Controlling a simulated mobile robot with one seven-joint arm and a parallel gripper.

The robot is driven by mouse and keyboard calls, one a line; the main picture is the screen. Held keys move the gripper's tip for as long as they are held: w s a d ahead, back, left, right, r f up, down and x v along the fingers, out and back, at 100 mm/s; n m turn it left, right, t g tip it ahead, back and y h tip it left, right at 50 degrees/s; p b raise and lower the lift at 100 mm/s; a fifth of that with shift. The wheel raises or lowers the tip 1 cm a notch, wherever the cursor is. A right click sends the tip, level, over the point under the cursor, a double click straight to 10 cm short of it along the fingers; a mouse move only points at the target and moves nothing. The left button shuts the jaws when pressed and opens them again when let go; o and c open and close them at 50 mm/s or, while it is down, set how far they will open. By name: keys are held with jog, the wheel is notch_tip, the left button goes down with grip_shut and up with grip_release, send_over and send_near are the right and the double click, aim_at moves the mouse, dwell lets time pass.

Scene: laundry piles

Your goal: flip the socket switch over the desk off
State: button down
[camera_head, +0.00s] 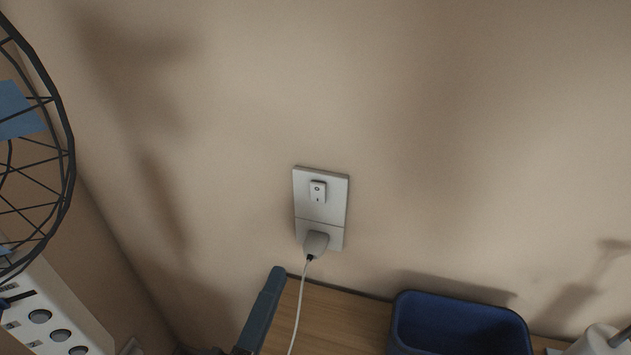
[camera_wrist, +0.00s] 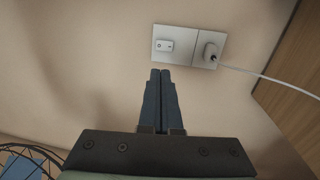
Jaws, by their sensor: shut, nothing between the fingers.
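The white socket plate (camera_head: 333,212) is on the beige wall over the desk (camera_head: 345,313). Its small switch (camera_head: 318,191) sits in the upper half, and a white plug (camera_head: 315,243) with a cord fills the lower half. In the wrist view the switch (camera_wrist: 165,45) is on the left part of the plate (camera_wrist: 178,33), with the plug (camera_wrist: 209,51) to its right. My gripper (camera_wrist: 160,72) is shut and empty, its fingers together and pointing toward the switch in that view. In the head view my gripper (camera_head: 277,272) shows below and left of the plate, apart from it.
A dark blue bin (camera_head: 460,325) stands on the desk at the right, with a white object (camera_head: 597,342) beside it. The white cord (camera_head: 299,305) hangs down from the plug. A black wire fan cage (camera_head: 70,150) is at the left. The wall around the plate is clear.

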aim_at(315, 188)
jog(key=shift+s, duration=0.15)
jog(key=p+x, duration=0.3)
jog(key=x, duration=1.1)
jog(key=shift+r, duration=0.1)
